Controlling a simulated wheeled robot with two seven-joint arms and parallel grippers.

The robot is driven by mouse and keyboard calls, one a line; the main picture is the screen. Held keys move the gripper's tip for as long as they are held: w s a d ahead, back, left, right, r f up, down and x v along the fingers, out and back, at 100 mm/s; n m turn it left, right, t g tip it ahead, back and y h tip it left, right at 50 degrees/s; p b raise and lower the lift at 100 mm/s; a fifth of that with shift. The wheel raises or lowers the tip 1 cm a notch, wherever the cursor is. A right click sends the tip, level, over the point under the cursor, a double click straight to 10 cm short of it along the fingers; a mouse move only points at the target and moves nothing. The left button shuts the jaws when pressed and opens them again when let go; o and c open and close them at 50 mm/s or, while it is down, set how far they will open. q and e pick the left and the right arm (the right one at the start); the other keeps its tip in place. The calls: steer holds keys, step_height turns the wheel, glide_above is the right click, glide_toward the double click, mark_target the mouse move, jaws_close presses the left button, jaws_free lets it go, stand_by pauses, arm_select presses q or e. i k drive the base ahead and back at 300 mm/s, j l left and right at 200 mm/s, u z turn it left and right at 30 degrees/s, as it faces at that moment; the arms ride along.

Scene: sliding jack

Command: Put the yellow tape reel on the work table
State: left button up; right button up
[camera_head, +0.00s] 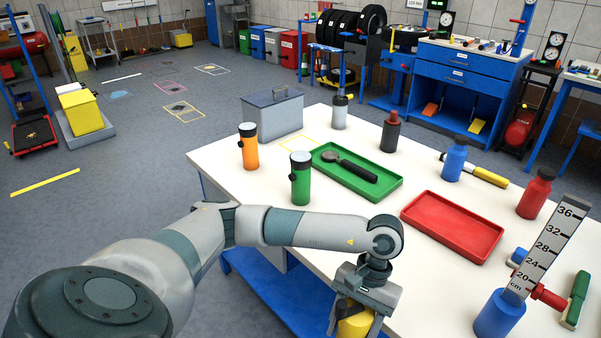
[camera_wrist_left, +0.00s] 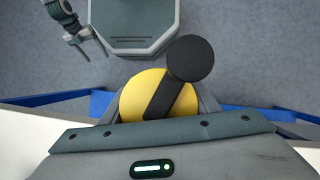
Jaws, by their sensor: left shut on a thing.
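The yellow tape reel (camera_head: 355,324) is in my left gripper (camera_head: 357,318), low in the head view at the near edge of the white work table (camera_head: 345,243). The gripper is shut on it. In the left wrist view the reel (camera_wrist_left: 133,95) is a yellow disc crossed by a black strip with a round black end. Its lower part is hidden by the gripper body. I cannot tell whether the reel touches the table. My right gripper (camera_wrist_left: 92,45) shows small at the upper left of the wrist view, with its fingers apart and away from the table.
A green tray (camera_head: 392,190) holds a black-handled tool, and a red tray (camera_head: 452,226) lies to its right. An orange flashlight (camera_head: 249,150) and a green one (camera_head: 300,180) stand left. A blue-based ruler stand (camera_head: 498,316) is near right. Tabletop between arm and red tray is clear.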

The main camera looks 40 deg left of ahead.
mark_target(299, 145)
steer(key=j+z, duration=0.1)
steer(key=j, duration=0.85)
steer(key=k+j+z, duration=0.15)
steer(key=j, duration=0.8)
steer(key=k+j+z, duration=0.15)
steer(key=j, duration=0.35)
steer(key=j+z, duration=0.1)
steer(key=j, duration=0.35)
steer(key=k+j, duration=0.15)
steer(key=j, duration=0.3)
steer(key=k+j+z, duration=0.15)
steer(key=j, duration=0.3)
